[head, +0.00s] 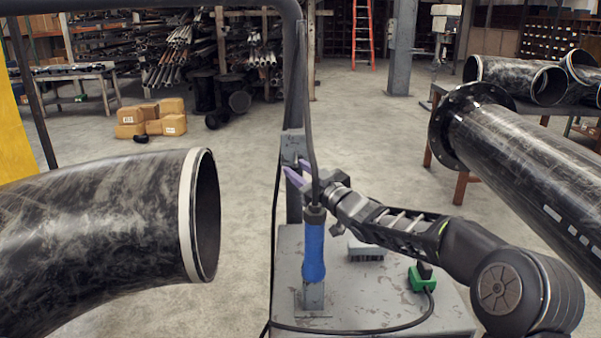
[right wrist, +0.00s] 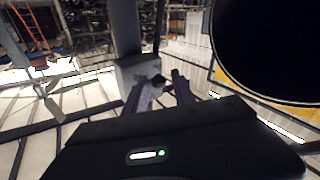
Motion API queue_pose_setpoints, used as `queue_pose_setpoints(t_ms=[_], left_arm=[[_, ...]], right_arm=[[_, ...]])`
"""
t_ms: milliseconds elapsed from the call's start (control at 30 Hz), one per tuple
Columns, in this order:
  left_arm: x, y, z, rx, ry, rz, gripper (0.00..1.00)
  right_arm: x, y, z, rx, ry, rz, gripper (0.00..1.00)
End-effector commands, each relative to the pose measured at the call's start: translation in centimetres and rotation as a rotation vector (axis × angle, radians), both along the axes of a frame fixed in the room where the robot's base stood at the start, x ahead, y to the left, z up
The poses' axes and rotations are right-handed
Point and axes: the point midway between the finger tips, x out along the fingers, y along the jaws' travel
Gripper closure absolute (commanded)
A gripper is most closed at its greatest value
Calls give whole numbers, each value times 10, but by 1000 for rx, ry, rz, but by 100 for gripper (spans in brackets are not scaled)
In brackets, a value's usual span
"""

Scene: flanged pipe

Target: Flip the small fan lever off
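A small grey switch box (head: 293,147) is fixed to an upright post on the metal cart. In the right wrist view the box (right wrist: 138,70) shows with a small dark knob or lever (right wrist: 158,79) at its lower right. I cannot tell which way the lever is set. My right gripper (head: 298,171) reaches in from the right, its purple fingers just below and in front of the box. In the right wrist view its fingers (right wrist: 159,90) are apart with the dark knob between or just beyond them; contact is unclear. My left gripper is out of view.
A green plug (head: 422,278) sits on the cart's right. Large black pipes flank the cart, a bent one (head: 100,235) left and a flanged one (head: 530,165) right.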

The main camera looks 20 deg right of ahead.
Motion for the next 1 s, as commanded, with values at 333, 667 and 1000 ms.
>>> queue_pose_setpoints(t_ms=[333, 667, 1000], left_arm=[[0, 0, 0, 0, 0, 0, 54], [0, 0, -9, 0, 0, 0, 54], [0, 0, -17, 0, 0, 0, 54]], right_arm=[[0, -1, 0, 1, 0, -2, 58], [-28, -13, -4, 0, 0, -4, 58], [-71, -27, -6, 0, 0, -2, 58]])
